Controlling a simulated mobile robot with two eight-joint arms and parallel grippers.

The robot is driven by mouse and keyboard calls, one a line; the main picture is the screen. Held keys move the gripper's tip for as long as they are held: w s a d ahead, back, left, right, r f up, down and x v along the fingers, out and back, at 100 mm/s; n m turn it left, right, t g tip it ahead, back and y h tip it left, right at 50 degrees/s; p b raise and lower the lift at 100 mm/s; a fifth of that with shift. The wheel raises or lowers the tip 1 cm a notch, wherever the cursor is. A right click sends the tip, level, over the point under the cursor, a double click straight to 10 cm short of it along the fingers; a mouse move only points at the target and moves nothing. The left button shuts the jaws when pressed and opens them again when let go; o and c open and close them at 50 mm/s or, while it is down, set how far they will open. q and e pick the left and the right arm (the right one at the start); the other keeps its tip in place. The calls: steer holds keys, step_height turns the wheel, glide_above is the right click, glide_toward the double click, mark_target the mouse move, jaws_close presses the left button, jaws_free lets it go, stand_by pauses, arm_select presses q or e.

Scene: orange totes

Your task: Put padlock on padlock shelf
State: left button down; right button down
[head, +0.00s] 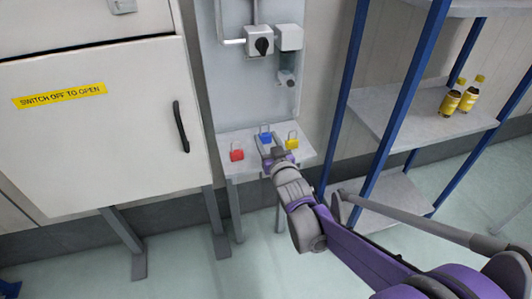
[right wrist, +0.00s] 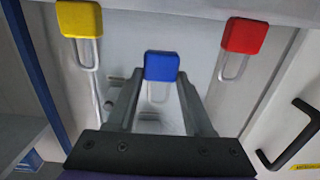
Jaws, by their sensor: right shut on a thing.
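A blue padlock (head: 265,138) is at the small grey shelf (head: 305,154) below a wall panel, between a red padlock (head: 236,155) and a yellow padlock (head: 292,143). My right gripper (head: 269,152) reaches in from the lower right and is shut on the blue padlock. In the right wrist view, the blue padlock's body (right wrist: 161,66) is at the fingertips, with its shackle showing between the fingers. The yellow padlock (right wrist: 79,19) and red padlock (right wrist: 244,36) are apart from the fingers, one on each side. My left gripper is not in view.
A rotary switch box (head: 259,41) is on the panel above the shelf. A white cabinet (head: 90,130) with a black handle stands left. A blue-framed rack (head: 410,120) holding two yellow-labelled bottles (head: 459,96) stands right. Clear floor lies in front.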

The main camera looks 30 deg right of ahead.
steer(key=shift+f+b, duration=0.7)
steer(key=shift+f, duration=1.45)
steer(key=shift+f, duration=0.15)
steer(key=shift+c, duration=1.4)
jaws_free()
